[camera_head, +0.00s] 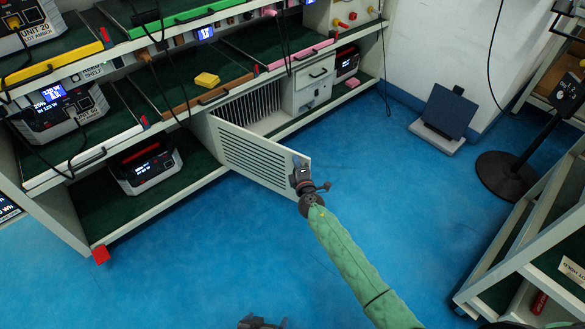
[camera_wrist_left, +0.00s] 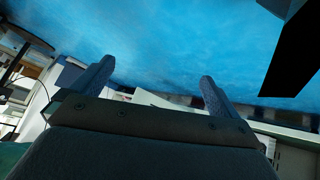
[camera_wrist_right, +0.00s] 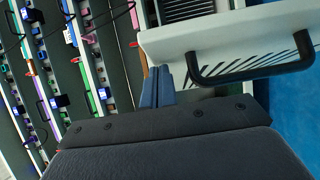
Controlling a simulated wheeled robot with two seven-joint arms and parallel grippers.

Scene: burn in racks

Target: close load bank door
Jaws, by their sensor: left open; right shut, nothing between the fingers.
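The load bank door (camera_head: 262,158) is a white louvred panel. It stands swung open from the lower shelf, out over the blue floor. The load bank opening (camera_head: 250,107) behind it shows dark vertical fins. My right gripper (camera_head: 299,172) is shut and empty at the door's free outer end. In the right wrist view its closed fingers (camera_wrist_right: 157,88) are beside a white panel with slots and a black bar handle (camera_wrist_right: 250,70); I cannot tell whether they touch it. My left gripper (camera_head: 262,322) is low at the bottom edge, and its spread fingers (camera_wrist_left: 153,85) hold nothing.
A white cabinet section (camera_head: 312,82) stands right of the opening. Shelves above hold units, cables and a yellow block (camera_head: 206,80). A black stand base (camera_head: 505,177) and a white-framed cart (camera_head: 525,235) are at right. The blue floor (camera_head: 190,255) in front is clear.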

